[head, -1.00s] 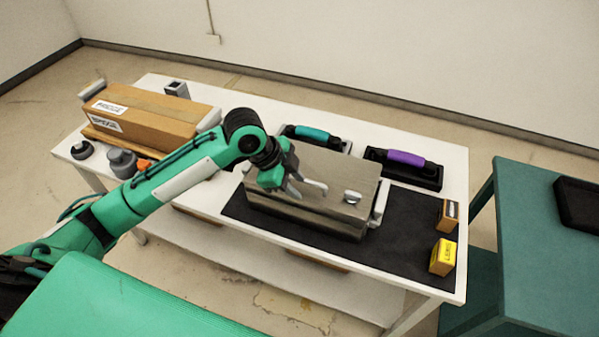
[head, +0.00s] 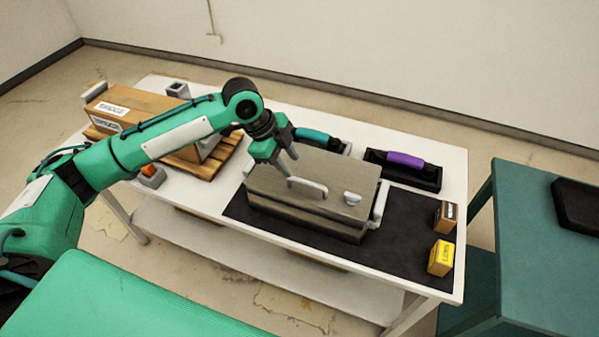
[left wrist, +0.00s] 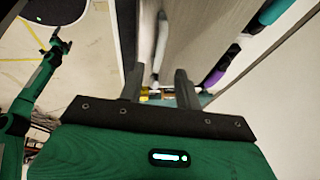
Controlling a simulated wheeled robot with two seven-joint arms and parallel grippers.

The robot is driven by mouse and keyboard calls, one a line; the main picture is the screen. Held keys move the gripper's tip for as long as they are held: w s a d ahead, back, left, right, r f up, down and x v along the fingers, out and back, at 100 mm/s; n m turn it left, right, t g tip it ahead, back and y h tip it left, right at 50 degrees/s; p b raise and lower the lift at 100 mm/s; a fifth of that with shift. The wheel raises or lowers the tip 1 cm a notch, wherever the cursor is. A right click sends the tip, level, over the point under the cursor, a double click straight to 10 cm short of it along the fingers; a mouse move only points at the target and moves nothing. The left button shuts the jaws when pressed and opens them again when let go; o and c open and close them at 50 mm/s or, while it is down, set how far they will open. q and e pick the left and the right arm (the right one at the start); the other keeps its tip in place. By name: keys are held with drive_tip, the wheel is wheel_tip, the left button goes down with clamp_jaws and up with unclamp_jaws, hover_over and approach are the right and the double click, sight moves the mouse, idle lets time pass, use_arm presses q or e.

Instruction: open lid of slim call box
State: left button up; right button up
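The slim call box (head: 309,199) is a grey-brown box on a black mat, and its lid looks closed. A white bar handle (head: 308,187) and a small white knob (head: 352,197) sit on the lid. My left gripper (head: 284,165) is above the left part of the lid, just behind and left of the handle. In the left wrist view its two fingers (left wrist: 157,87) are apart, with a white bar (left wrist: 161,42) showing beyond the gap. Nothing is clearly held. In that view a green arm of mine at the left ends in what looks like my right gripper (left wrist: 61,42), too small to read.
Two black phones, with teal (head: 312,134) and purple (head: 405,159) handles, lie behind the box. A cardboard-coloured box (head: 126,108) is at the left. The mat (head: 400,240) is clear right of the box.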

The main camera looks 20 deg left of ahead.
sight(303, 181)
use_arm(q)
drive_tip(key=p+x, duration=0.1)
drive_tip(key=x, duration=0.5)
drive_tip(key=shift+d+f, duration=0.15)
drive_tip(key=shift+f, duration=0.2)
clamp_jaws()
